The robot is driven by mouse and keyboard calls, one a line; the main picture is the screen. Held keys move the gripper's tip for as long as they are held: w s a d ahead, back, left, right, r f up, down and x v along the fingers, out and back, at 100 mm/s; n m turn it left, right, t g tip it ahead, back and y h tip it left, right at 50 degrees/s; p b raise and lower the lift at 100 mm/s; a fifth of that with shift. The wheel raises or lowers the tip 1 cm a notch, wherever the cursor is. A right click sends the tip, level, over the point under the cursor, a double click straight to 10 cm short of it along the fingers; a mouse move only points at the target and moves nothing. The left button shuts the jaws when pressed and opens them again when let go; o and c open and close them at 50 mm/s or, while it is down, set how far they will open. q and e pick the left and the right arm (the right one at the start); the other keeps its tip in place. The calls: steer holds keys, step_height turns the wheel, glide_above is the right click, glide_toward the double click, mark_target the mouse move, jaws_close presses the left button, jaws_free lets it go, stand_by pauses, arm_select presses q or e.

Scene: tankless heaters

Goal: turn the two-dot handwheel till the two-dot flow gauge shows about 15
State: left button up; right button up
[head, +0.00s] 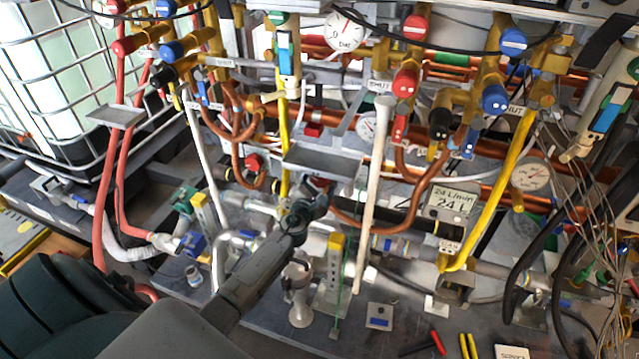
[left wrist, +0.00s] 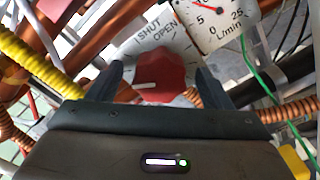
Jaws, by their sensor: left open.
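My left gripper (head: 307,208) is low in the middle of the pipework in the head view. In the left wrist view its open fingers (left wrist: 163,78) stand on either side of a red handwheel (left wrist: 166,80), with gaps visible. The wheel has a white mark on its left side and a plate (left wrist: 155,38) behind it reading SHUT and OPEN. A white L/min flow gauge (left wrist: 218,22) is just above right of it, partly cut off; I cannot read its needle surely. No dot marks are legible. The gripper hides the wheel in the head view. My right gripper is not in view.
A digital display (head: 453,203) reading about 24 L/min stands to the right. A grey shelf plate (head: 325,162) is just above the gripper, and a white vertical pipe (head: 375,195) is at its right. A yellow hose (left wrist: 40,75) and copper coils crowd the wheel.

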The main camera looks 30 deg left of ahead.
arm_select(q)
steer(key=shift+w, duration=0.1)
steer(key=c, duration=1)
steer(key=shift+o, duration=0.2)
